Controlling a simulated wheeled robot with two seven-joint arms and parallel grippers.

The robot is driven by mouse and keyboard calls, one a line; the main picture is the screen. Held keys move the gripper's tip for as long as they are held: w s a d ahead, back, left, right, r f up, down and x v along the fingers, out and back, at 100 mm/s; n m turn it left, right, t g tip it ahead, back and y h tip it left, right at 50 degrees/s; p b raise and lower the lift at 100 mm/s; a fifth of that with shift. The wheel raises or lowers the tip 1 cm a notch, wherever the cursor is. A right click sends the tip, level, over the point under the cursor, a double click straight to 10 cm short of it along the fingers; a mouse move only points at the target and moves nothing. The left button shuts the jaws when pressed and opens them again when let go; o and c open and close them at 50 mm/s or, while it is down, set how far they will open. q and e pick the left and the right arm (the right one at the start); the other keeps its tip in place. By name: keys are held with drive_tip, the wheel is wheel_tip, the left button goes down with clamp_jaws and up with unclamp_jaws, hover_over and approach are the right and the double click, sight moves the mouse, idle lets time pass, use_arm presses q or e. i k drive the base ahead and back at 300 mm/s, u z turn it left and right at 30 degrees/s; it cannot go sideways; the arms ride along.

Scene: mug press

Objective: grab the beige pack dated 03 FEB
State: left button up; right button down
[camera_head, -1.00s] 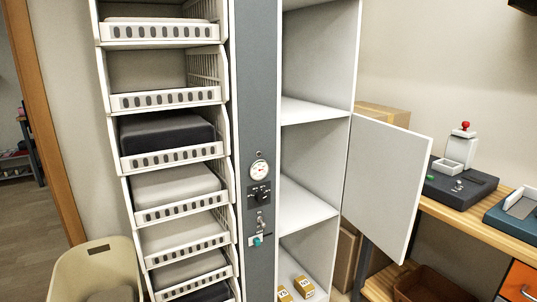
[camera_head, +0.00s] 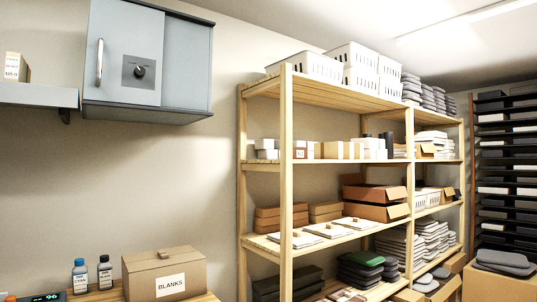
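No pack with a readable 03 FEB date shows. A beige pack (camera_head: 17,67) with a white label stands upright on the grey wall shelf at the far left; its small print is too unclear to read as a date. Several small beige and white boxes (camera_head: 334,150) stand on the second level of the wooden rack, with no legible date. Neither of my grippers is in view.
A grey wall cabinet (camera_head: 188,68), shut, hangs at upper left. Below it stand a cardboard box marked BLANKS (camera_head: 165,275) and two bottles (camera_head: 80,275). The wooden rack (camera_head: 286,190) fills the middle right, and a dark tray rack (camera_head: 507,165) stands at the far right.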

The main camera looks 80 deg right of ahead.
sight(328, 150)
drive_tip(key=z, duration=2.95)
